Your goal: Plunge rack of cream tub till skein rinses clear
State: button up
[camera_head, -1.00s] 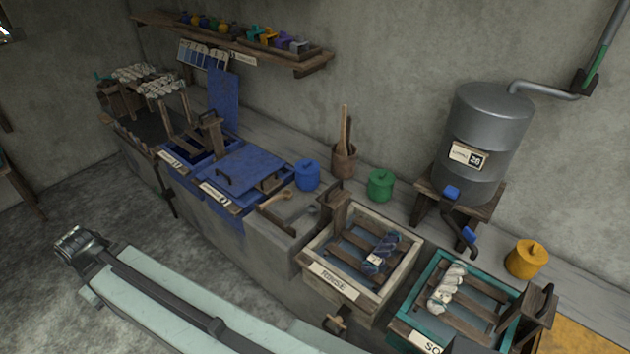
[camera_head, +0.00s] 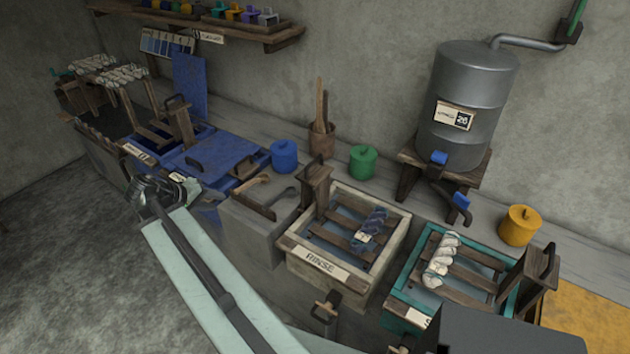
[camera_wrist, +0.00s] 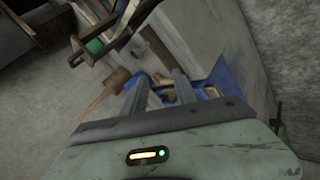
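The cream tub (camera_head: 390,250), labelled RINSE, stands on the bench in the head view. A brown slatted rack (camera_head: 345,217) lies in it, with an upright handled post (camera_head: 315,187) at its left side. A dark blue skein (camera_head: 371,226) with a pale tag lies across the slats. Dark water shows between the slats; I cannot tell how clear it is. My gripper (camera_head: 145,188) is left of the tub, in front of the blue vats and apart from the rack. In the wrist view its two fingers (camera_wrist: 158,82) stand apart with nothing clearly held between them.
A teal tub (camera_head: 397,305) with a pale skein on its rack stands right of the cream tub. Blue vats (camera_head: 222,158) stand left, beyond a grey block with wooden tools. A metal tank (camera_head: 470,75) stands behind. A tap (camera_head: 325,308) projects below the cream tub.

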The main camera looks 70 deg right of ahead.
jog(key=s+d+m+g+h+b, duration=0.3)
jog(key=s+d+g+b, duration=0.1)
jog(key=s+d, duration=1)
jog(key=m+g+h+b, duration=0.1)
jog(key=m+g, duration=0.1)
send_near(314, 160)
jog(key=s+d+f, duration=0.1)
jog(key=d+f, duration=0.1)
jog(key=x, duration=0.2)
jog(key=b+x, duration=0.1)
jog(key=x, duration=0.2)
jog(key=b+x, duration=0.1)
jog(key=x, duration=0.1)
jog(key=shift+s+d+r, duration=0.25)
jog(key=shift+s+d, duration=0.05)
jog(key=shift+d, duration=0.05)
grip_shut()
